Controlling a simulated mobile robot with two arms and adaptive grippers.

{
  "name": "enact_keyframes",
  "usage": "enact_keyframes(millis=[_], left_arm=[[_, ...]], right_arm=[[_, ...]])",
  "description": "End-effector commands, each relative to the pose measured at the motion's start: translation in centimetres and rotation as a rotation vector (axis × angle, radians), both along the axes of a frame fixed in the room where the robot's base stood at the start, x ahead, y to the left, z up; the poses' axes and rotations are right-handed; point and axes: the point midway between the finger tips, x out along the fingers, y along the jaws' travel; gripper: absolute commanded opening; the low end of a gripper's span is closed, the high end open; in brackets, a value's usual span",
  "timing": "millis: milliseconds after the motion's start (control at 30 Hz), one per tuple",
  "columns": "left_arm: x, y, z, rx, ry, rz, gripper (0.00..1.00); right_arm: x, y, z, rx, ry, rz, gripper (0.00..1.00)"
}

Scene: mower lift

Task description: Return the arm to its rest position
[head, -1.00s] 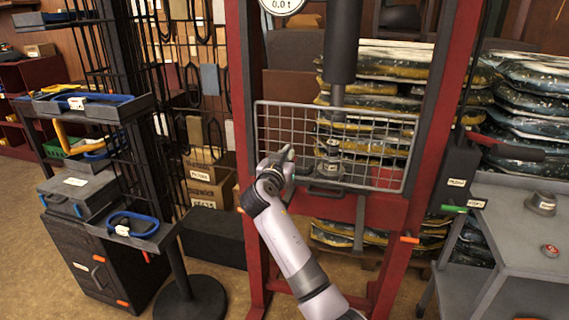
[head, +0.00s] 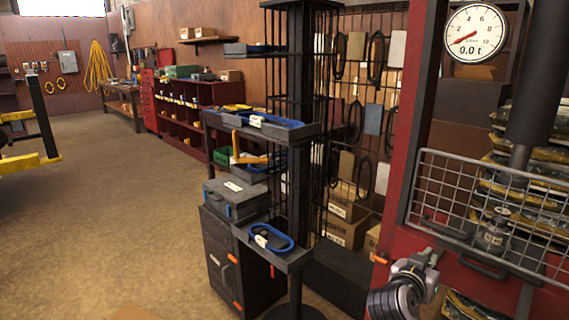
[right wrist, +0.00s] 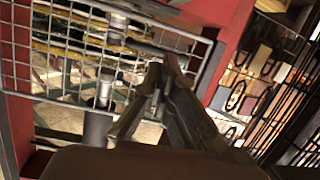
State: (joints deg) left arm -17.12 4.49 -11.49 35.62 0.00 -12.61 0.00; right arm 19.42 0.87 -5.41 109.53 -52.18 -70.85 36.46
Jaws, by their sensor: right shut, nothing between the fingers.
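My right gripper (head: 430,258) shows at the lower right of the head view, in front of the red press frame (head: 402,150) and just below the lower left corner of the wire guard (head: 428,190). In the right wrist view its dark fingers (right wrist: 164,72) are shut with nothing between them. They point toward the guard (right wrist: 62,57), which fills the left of that view; I cannot tell how far apart they are. My left gripper is not in view.
A dial gauge (head: 475,33) reads 0.0 t. A black rack with trays (head: 284,133) holding blue-handled items stands left of the press. A dark cabinet (head: 222,262) with a grey case (head: 237,196) stands beside it. The floor (head: 110,215) at left is open.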

Motion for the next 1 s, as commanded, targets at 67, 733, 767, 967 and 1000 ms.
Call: enact_keyframes(millis=[67, 733, 767, 967, 1000], left_arm=[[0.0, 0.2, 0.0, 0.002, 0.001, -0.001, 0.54], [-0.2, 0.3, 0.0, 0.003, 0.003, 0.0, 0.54], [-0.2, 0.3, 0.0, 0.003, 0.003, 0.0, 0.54], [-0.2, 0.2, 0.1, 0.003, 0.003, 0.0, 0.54], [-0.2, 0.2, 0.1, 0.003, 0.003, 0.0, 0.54]], right_arm=[[-2.9, 0.9, -5.4, 0.041, 0.137, 0.06, 0.0], [-29.4, 12.9, -24.1, 0.331, 0.939, 0.696, 0.0], [-30.2, 13.3, -24.2, 0.339, 0.955, 0.718, 0.0], [-32.8, 14.9, -26.2, 0.374, 1.029, 0.802, 0.0], [-32.5, 14.9, -27.0, 0.374, 1.031, 0.802, 0.0]])
